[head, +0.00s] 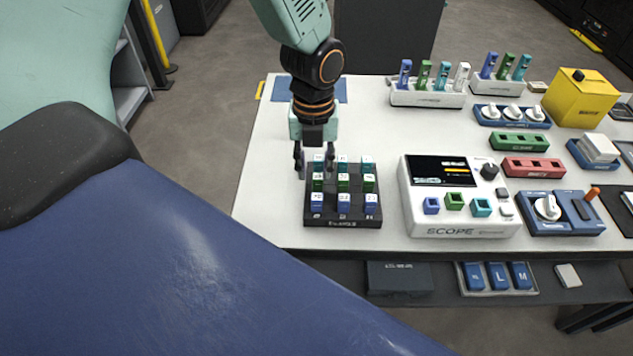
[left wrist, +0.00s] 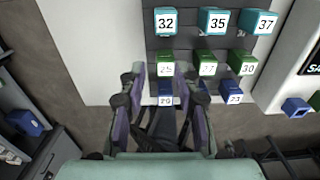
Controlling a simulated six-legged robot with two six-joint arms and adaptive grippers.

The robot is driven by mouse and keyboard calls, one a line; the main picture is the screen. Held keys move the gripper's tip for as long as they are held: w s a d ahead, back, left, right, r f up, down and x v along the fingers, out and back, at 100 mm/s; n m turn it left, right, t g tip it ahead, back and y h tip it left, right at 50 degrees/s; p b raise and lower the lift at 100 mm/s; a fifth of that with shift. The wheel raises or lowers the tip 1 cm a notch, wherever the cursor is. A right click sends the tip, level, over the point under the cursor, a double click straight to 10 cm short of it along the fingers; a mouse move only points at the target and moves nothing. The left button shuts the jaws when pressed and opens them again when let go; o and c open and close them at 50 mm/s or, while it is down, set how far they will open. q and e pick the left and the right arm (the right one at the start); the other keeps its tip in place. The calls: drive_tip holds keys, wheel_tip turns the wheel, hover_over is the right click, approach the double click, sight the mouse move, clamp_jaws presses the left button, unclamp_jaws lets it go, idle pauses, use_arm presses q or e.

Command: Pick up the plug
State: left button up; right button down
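Several small numbered plugs stand in rows on a black rack (head: 342,223), teal at the back, green in the middle, blue in front. My left gripper (head: 315,173) points down over the rack's left column, its two fingers apart. I cannot tell how far above the plugs the fingertips are. Nothing is seen gripped. My right gripper is not in view.
A white SCOPE device (head: 455,230) stands right of the rack. Holders with upright coloured pieces (head: 428,97), a yellow box (head: 582,98) and green, red and blue units fill the right side. The white table (head: 265,205) is clear left of the rack.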

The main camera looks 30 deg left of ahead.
sight(317, 177)
use_arm(q)
drive_tip(key=shift+s+d+f, duration=0.1)
drive_tip(key=shift+d+f, duration=0.2)
drive_tip(key=shift+f, duration=0.35)
drive_tip(key=shift+d+f, duration=0.25)
drive_tip(key=shift+f, duration=0.35)
drive_tip(key=shift+f+b, duration=0.3)
drive_tip(key=shift+w+a+f, duration=0.15)
drive_tip(key=shift+w, duration=0.05)
drive_tip(key=shift+a, duration=0.3)
drive_tip(key=shift+d, duration=0.3)
drive_tip(key=c, duration=0.4)
drive_tip(key=shift+a, duration=0.1)
clamp_jaws()
